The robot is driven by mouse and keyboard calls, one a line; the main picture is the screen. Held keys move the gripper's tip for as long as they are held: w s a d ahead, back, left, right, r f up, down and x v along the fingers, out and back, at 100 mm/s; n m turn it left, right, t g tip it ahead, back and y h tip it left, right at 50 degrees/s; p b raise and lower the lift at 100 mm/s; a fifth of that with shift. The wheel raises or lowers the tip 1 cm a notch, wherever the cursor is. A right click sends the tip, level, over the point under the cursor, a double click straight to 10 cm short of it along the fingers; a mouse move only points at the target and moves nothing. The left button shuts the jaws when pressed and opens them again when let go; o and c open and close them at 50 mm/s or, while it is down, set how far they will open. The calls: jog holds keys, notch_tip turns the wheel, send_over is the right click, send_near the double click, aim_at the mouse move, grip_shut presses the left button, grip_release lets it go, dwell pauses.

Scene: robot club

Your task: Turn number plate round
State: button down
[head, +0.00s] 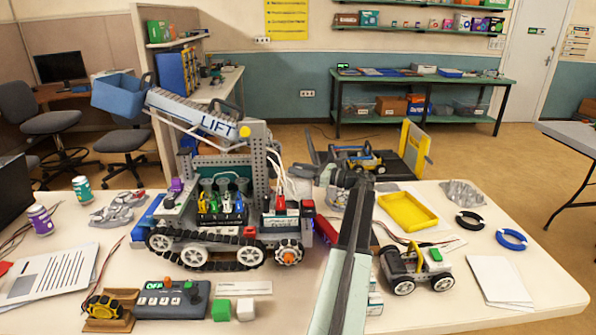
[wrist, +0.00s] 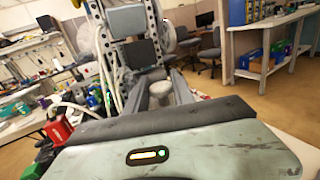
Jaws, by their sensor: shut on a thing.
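My gripper (head: 332,172) is beyond the end of my arm in the head view, just right of the tracked model robot (head: 205,225) with its blue bucket and LIFT boom. Its fingers show in the middle of the wrist view (wrist: 164,92), closed around a small grey rounded piece (wrist: 159,88). The fingers hide part of this piece, and I cannot tell whether it belongs to the number plate. I cannot make out the number plate's face in either view. The model's grey perforated mast stands close behind the fingers in the wrist view.
A yellow tray (head: 408,212), a small wheeled car (head: 415,268), a black ring (head: 470,220) and a blue ring (head: 511,240) lie to the right. A black control box (head: 170,301) and green and white cubes stand in front.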

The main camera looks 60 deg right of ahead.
jog(key=n+g+y, duration=0.1)
jog(key=n+y, duration=0.1)
jog(key=y, duration=0.1)
jog(key=n+g+y, duration=0.1)
jog(key=y, duration=0.2)
jog(key=shift+w+d+n, duration=0.1)
jog(key=shift+d+n, duration=0.05)
jog(key=shift+n, duration=0.25)
jog(key=shift+n+g+y+b, duration=0.3)
jog(key=shift+n+g+y, duration=0.4)
jog(key=shift+y, duration=0.4)
jog(key=shift+a, duration=0.25)
jog(key=c, duration=1.1)
grip_release()
